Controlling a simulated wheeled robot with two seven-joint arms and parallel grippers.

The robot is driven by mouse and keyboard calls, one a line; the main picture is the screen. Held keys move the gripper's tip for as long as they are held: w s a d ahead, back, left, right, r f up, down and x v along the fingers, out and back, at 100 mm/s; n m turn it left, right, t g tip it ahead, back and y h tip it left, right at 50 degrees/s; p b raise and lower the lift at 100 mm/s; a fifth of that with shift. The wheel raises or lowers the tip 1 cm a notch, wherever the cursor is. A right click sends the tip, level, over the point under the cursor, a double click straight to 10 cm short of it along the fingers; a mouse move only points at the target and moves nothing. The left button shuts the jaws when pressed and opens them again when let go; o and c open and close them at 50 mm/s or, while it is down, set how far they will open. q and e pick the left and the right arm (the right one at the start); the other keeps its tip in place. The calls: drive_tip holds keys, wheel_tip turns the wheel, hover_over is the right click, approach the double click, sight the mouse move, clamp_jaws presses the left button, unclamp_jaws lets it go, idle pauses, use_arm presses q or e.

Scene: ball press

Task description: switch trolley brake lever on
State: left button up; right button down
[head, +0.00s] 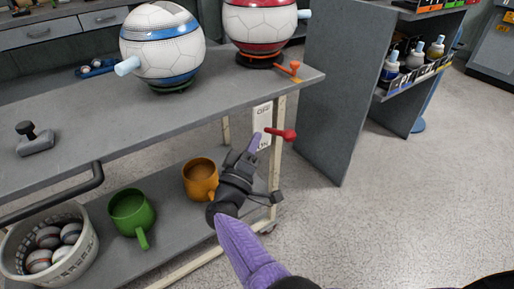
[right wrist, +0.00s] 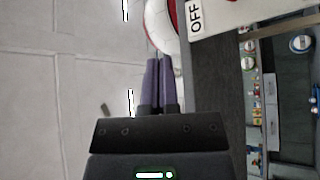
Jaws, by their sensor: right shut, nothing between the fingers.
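The trolley (head: 90,120) has a white panel (head: 262,113) at its right end, marked OFF at the top, with lettering partly hidden lower down. A red lever (head: 283,135) sticks out to the right from this panel, roughly level, between the two markings. My right gripper (head: 255,142) is shut and empty, with its purple fingertips in front of the panel, just left of the lever. Whether they touch it I cannot tell. In the right wrist view the shut fingers (right wrist: 158,62) show, with the OFF label (right wrist: 195,16) beyond them; the lever is not clearly seen there. My left gripper is not in view.
A blue-striped ball (head: 160,50) and a red ball (head: 260,22) stand on the trolley top, with a small orange-red lever (head: 288,68) beside them. Mugs, green (head: 131,212) and orange (head: 200,179), and a basket (head: 85,265) are below. A grey shelf unit (head: 340,90) stands right; floor between is clear.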

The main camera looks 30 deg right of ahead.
sight(277, 134)
drive_tip(key=d+b, duration=0.1)
drive_tip(key=d, duration=0.3)
drive_tip(key=w+d+b, duration=0.1)
drive_tip(key=d, duration=0.1)
drive_tip(key=shift+b, duration=0.35)
drive_tip(key=shift+s+d+f, duration=0.1)
drive_tip(key=shift+s, duration=0.1)
drive_tip(key=shift+s, duration=0.1)
